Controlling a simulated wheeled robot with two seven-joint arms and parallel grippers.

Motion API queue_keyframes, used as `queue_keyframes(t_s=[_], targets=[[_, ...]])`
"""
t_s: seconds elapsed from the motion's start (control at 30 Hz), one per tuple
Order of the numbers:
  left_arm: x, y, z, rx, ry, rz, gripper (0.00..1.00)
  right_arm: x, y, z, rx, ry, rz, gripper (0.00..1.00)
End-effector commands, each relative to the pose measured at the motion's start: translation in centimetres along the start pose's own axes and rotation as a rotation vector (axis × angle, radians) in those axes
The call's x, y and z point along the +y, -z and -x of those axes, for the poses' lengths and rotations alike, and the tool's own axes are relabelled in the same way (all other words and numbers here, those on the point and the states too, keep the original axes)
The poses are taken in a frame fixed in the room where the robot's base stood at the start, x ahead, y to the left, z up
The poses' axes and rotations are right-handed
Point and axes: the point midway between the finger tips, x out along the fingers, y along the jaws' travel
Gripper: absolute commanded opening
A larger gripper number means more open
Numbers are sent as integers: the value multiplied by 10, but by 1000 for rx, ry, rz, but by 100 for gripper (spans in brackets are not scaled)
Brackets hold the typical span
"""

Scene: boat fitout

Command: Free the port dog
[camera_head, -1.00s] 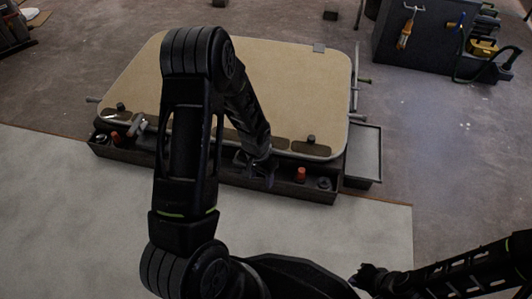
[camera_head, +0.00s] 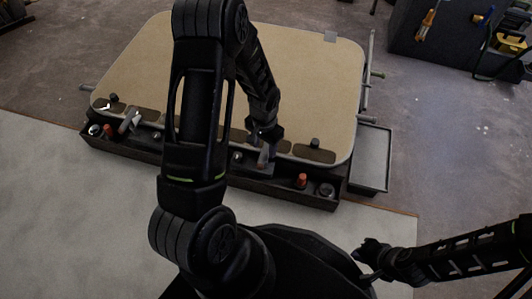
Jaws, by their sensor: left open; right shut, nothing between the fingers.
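A beige hatch panel (camera_head: 130,65) with rounded corners lies on a dark frame. A grey lever-like dog (camera_head: 130,121) stands tilted at its front left. A second grey lever (camera_head: 262,157) stands at the front edge right of my raised arm. My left gripper (camera_head: 264,139) is open just above this second lever; whether they touch is unclear. My arm hides part of the panel's front edge. My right gripper (camera_head: 369,251) is shut and empty, low at the right, well away from the hatch.
A dark trough (camera_head: 240,190) along the hatch front holds an orange-red piece (camera_head: 302,181) and a dark round piece (camera_head: 326,190). A grey tray (camera_head: 371,160) is at the right. A dark tool stand (camera_head: 415,45) is at the back right. The pale floor mat in front is clear.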

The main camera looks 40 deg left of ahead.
Motion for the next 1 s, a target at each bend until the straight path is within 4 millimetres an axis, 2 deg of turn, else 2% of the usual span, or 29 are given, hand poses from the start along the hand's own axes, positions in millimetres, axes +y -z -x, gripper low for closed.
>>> queue_keyframes(t_s=[0.23, 0.37, 0.8, 1.0], targets=[[0, 0, -1, 0, 0, 0, 49, 0, 0, 0, 0, 0, 0, 0], [0, 0, -9, -1, 0, 0, 49, 2, 0, -4, 1, 0, 0, 0], [0, 0, -71, -1, 0, -1, 49, 11, 3, -33, 14, 1, -2, 0], [0, 0, -79, 0, 0, 0, 49, 11, 4, -35, 15, 2, -3, 0]])
